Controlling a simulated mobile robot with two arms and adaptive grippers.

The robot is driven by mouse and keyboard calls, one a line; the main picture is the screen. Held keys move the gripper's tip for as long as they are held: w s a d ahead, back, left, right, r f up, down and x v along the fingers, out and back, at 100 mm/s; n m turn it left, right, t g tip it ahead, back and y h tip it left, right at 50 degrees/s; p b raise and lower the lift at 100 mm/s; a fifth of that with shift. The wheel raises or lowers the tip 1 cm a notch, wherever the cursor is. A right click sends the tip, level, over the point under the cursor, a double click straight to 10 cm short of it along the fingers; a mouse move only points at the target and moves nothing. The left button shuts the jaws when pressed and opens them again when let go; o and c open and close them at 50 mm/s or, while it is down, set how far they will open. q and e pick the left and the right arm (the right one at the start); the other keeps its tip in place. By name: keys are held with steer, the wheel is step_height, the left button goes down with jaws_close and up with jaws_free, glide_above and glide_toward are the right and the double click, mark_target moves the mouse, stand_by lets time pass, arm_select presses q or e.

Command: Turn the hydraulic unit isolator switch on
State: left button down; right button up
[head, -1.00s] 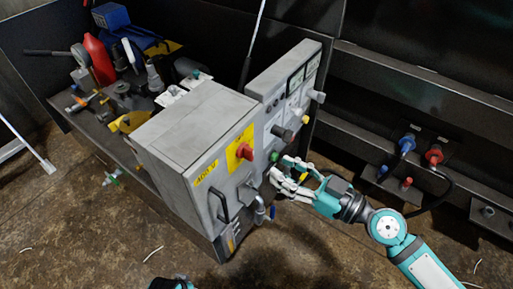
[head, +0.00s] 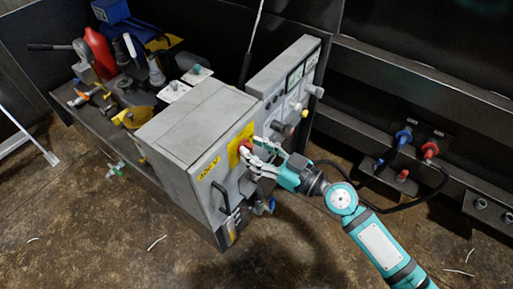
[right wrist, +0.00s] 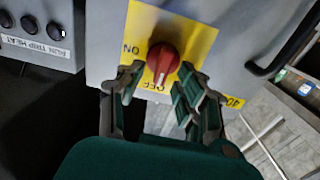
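The isolator switch is a red rotary knob (right wrist: 162,58) on a yellow plate (right wrist: 196,38) on the front of a grey cabinet. In the right wrist view the plate reads ON at the left and OFF at the bottom, and the knob's pale mark points toward OFF. My right gripper (right wrist: 161,78) is open, with one finger on each side of the knob's lower part. I cannot tell whether either finger touches it. In the head view my right gripper (head: 254,158) partly hides the knob (head: 245,147). My left gripper is not in view.
A dark cabinet handle (head: 220,201) is left of the switch. A grey panel (head: 285,68) with gauges and knobs stands behind to the right. A bench (head: 68,121) with tools is at the left. Hoses with red and blue fittings (head: 404,136) are at the right.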

jaws_close()
